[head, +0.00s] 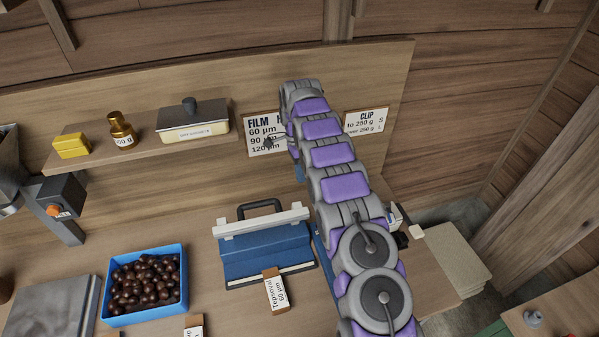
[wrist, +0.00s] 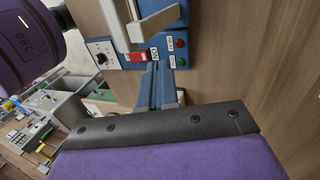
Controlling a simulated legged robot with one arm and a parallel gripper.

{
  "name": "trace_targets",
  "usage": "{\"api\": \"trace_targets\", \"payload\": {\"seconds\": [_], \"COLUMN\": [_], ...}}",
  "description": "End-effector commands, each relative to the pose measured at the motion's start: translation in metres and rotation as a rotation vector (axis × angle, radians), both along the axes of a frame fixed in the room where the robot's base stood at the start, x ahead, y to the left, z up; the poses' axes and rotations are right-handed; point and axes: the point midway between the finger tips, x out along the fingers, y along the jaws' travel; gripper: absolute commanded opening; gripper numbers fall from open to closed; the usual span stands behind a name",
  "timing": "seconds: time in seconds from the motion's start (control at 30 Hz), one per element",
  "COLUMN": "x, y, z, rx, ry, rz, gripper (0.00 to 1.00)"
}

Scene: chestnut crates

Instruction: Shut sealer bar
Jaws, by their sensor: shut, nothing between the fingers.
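The sealer (head: 266,256) is a blue unit on the bench, in the middle of the head view. Its pale sealer bar (head: 235,227) with a black handle (head: 260,207) is raised along the back, apart from the pale front strip. The wrist view shows a blue panel (wrist: 134,52) with a dial, switch and lamps at the top, beside a pale bar piece (wrist: 158,20).
A blue crate of chestnuts (head: 183,290) stands left of the sealer. A card tag (head: 277,291) is at the sealer's front. A shelf (head: 95,160) above holds a yellow block, a brass weight and a box. My arm hides the bench right of the sealer.

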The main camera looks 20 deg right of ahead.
Motion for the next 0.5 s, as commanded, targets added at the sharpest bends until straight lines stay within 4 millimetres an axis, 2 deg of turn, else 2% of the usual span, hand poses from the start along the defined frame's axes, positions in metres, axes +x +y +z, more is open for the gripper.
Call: {"api": "trace_targets", "payload": {"seconds": [0.33,0.5], "x": [-0.014,-0.026], "y": [-0.001,0.0], "z": [-0.038,-0.038], "rx": [-0.002,-0.001], "ry": [0.004,0.003], "rz": [-0.002,0.0], "gripper": [0.0,0.0]}}
